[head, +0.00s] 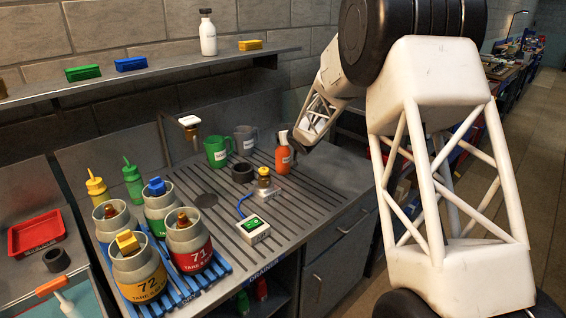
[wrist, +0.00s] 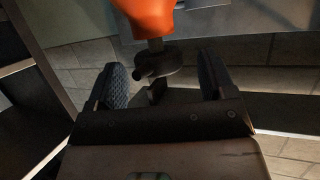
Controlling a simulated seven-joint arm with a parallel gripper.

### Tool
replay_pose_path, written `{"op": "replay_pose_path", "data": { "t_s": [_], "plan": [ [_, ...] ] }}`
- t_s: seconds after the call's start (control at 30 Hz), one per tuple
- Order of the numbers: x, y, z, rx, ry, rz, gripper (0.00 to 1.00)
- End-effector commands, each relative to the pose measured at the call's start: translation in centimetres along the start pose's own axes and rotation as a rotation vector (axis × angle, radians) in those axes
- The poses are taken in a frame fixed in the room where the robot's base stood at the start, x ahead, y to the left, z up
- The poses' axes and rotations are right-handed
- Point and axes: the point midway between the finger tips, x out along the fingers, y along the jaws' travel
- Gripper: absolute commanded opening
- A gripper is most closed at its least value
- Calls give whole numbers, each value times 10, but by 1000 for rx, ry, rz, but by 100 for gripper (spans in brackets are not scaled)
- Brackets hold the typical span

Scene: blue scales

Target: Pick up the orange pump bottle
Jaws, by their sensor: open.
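The orange pump bottle (head: 284,158) stands upright on the slatted metal counter, towards its back right, with a white label on its front. In the wrist view its orange body (wrist: 147,14) enters at the top edge, cut off by the frame. Its dark pump head (wrist: 157,62) shows below that, between the two fingers. My gripper (wrist: 161,78) is open, with one dark ribbed finger on each side of the pump head and a gap to each. In the head view my arm comes in from the right beside the bottle, and the fingers cannot be made out.
A green mug (head: 217,151) and a grey mug (head: 245,139) stand left of the bottle. A small brown jar (head: 264,178) and a dark ring (head: 242,173) are close in front. Several numbered canisters occupy the front left. A wall shelf (head: 150,73) runs above the counter.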

Motion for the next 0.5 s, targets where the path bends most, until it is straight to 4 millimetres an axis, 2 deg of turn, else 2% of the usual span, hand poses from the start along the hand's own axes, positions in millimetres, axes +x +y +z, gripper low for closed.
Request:
{"op": "replay_pose_path", "data": {
  "t_s": [0.2,0.5],
  "plan": [
    [16,0,-1,0,1,0,76],
    [19,0,0,0,1,0,76]
  ]
}}
